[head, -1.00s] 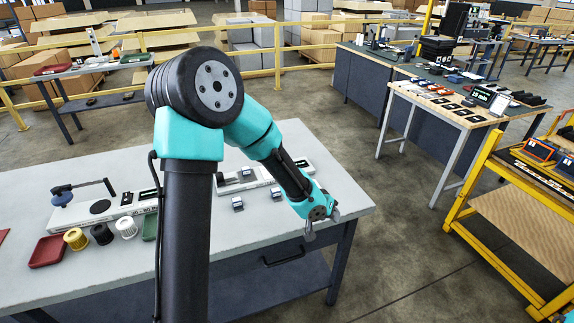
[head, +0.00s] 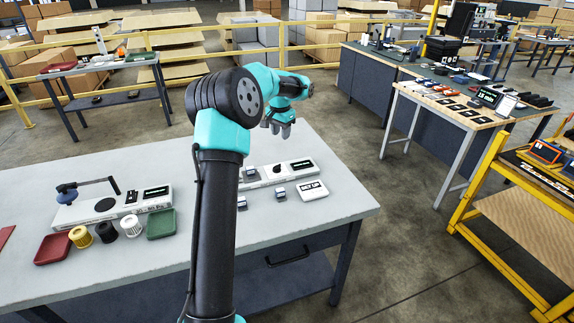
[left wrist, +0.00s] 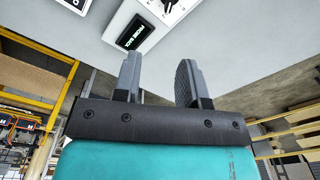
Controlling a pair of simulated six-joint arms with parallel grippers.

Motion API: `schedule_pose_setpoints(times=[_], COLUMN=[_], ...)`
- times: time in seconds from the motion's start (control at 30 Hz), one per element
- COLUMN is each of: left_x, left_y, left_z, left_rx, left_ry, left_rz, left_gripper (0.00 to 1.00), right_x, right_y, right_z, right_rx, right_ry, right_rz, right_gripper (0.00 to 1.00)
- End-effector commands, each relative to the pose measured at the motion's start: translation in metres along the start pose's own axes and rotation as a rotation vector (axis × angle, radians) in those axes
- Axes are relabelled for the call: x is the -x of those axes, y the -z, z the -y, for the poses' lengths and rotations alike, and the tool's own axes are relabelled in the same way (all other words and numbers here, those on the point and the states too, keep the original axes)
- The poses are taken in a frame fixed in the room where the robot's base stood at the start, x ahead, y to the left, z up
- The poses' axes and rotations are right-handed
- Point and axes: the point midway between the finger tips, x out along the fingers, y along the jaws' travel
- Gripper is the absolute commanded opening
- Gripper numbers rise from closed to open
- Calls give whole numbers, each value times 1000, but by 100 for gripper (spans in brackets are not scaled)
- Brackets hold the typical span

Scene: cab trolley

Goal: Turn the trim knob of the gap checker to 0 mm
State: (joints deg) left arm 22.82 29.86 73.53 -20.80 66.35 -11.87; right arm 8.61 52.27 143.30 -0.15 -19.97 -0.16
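The gap checker, as I take it, is the long pale device (head: 262,182) at the back right of the near table. Its dark trim knob (head: 278,169) sits beside a small black display (head: 302,165). In the left wrist view the display (left wrist: 135,33) reads "PROBE BACK", and part of the knob (left wrist: 170,4) shows at the top edge. My left gripper (head: 277,129) is open and empty, raised above and behind the device, apart from the knob. The knob's setting is too small to read. My right gripper is not in view.
A "SET UP" card (head: 313,190) and small blocks (head: 279,193) lie in front of the device. Another device with a jointed arm (head: 108,205), a red tray (head: 53,248), a green tray (head: 161,224) and several spools (head: 106,232) stand left. The table's front right is clear.

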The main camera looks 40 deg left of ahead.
Motion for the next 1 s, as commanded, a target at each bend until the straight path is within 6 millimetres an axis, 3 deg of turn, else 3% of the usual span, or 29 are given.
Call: schedule_pose_setpoints(times=[0.03, 0.17, 0.57, 0.77, 1.0], left_x=[8, 19, 20, 7, -28], left_y=[-5, -13, -15, -16, -18], left_z=[13, 28, 30, 30, 28], left_rx=[1, -12, -15, -15, -15], left_ry=[-8, -27, -31, -31, -31], left_rz=[16, 48, 54, 56, 57], left_gripper=[38, 38, 38, 38, 38], right_x=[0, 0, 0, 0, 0], right_y=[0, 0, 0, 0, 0], right_z=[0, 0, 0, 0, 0], right_rx=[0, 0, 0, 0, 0], right_ry=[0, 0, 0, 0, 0], right_rz=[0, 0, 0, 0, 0], right_gripper=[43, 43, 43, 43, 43])
